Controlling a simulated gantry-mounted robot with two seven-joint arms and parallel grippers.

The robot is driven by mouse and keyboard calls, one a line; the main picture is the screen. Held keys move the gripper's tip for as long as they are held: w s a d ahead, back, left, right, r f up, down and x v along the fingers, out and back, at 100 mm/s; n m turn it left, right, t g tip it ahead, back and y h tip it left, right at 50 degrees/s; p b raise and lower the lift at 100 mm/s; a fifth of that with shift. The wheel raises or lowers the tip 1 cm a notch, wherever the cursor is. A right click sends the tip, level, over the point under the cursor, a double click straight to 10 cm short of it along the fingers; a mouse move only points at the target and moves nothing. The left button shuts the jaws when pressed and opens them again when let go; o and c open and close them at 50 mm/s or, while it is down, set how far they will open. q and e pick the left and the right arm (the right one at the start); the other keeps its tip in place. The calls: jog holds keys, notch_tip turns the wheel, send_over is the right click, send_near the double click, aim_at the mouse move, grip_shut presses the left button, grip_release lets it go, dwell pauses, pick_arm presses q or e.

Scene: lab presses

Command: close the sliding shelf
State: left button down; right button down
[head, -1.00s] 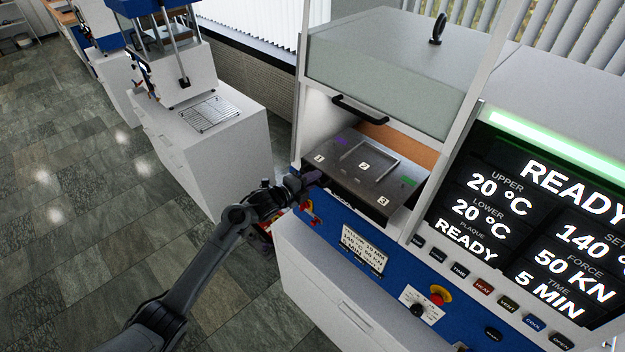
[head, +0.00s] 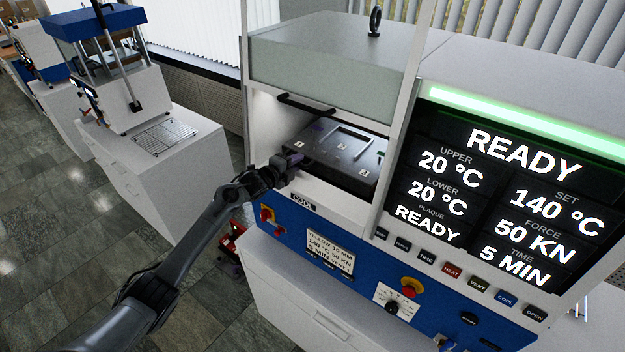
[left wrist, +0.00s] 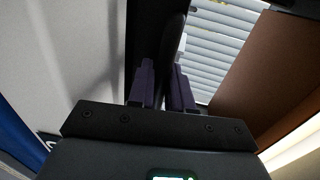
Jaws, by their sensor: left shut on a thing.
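The sliding shelf (head: 352,164) is a dark metal plate with a square recess and white number labels, sitting mostly inside the open bay of the press. My left gripper (head: 293,161) is at the shelf's front left edge in the head view. In the left wrist view the two purple-grey fingers (left wrist: 163,88) are closed around a dark upright bar (left wrist: 168,45) that looks like part of the shelf's front; the exact contact is hard to make out. My right gripper is not in view.
A black bar handle (head: 306,103) hangs under the raised grey guard (head: 330,65) above the bay. The blue control panel (head: 335,270) with buttons lies below, and a lit READY screen (head: 497,185) stands at right. Another press bench (head: 165,165) stands at left.

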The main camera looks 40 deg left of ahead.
pick_arm(q)
jog(key=shift+f, duration=0.2)
jog(key=c, duration=1.5)
grip_release()
jog(key=shift+a, duration=0.1)
jog(key=shift+o, duration=1.4)
jog(key=shift+r, duration=0.1)
jog(key=shift+w+r, duration=0.15)
jog(key=shift+w, duration=0.05)
jog(key=shift+s, duration=0.1)
